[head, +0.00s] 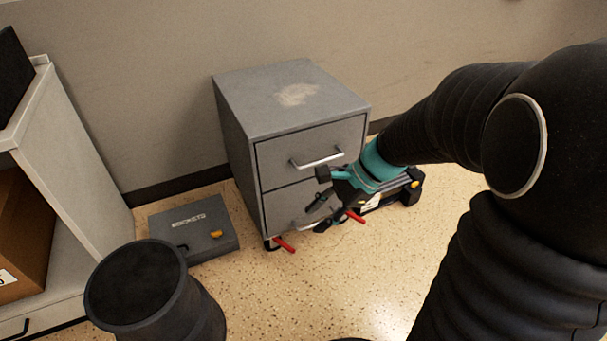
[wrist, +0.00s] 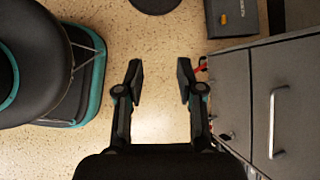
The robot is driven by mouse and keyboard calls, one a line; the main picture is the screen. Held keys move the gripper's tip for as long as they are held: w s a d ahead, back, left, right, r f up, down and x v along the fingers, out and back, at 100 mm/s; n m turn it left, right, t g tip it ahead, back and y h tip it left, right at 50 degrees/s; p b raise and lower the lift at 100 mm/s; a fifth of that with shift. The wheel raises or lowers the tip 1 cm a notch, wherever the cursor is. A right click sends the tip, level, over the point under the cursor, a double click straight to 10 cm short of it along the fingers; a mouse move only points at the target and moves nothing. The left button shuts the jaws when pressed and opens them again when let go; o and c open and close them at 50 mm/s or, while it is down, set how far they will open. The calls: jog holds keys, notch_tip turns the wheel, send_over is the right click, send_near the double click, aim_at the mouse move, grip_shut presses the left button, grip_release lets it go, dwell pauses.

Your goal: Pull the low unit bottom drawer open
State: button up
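The low unit (head: 290,120) is a grey two-drawer cabinet against the wall. Its top drawer (head: 285,150) is shut and has a silver bar handle (head: 317,160). The bottom drawer (head: 285,203) looks shut; its handle (head: 302,224) is partly hidden behind my gripper. My gripper (head: 319,213) is low in front of the bottom drawer, its fingers pointing left along the front. In the wrist view my gripper (wrist: 160,82) is open and empty. The cabinet front (wrist: 235,90) is just right of the fingers, with one bar handle (wrist: 277,123) clearly visible.
A grey flat case (head: 195,228) lies on the floor left of the cabinet. Red-handled items (head: 284,244) lie near the cabinet's foot. A black round bin-like object (head: 150,290) stands at front left. A shelf (head: 75,170) with a cardboard box is at far left.

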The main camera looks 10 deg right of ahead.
jog(key=w+d+f+m+y+b, duration=0.1)
jog(key=w+f+m+y, duration=0.3)
jog(key=w+f+m, duration=0.4)
jog(key=m+t+h+b, duration=0.1)
jog(key=m+t+b, duration=0.2)
jog(key=m+t, duration=1.45)
send_near(317, 223)
jog(key=w+a+m+g, duration=0.1)
jog(key=w+m+g, duration=0.1)
jog(key=w, duration=0.1)
jog(key=w+a+r+m+g+b, duration=0.1)
jog(key=w+a+m+g, duration=0.1)
jog(key=w+a+r+m+g, duration=0.1)
jog(key=w+m+g, duration=0.1)
jog(key=w, duration=0.1)
jog(key=shift+w+a+m, duration=0.25)
jog(key=shift+w+a, duration=0.05)
jog(key=shift+a, duration=0.1)
grip_shut()
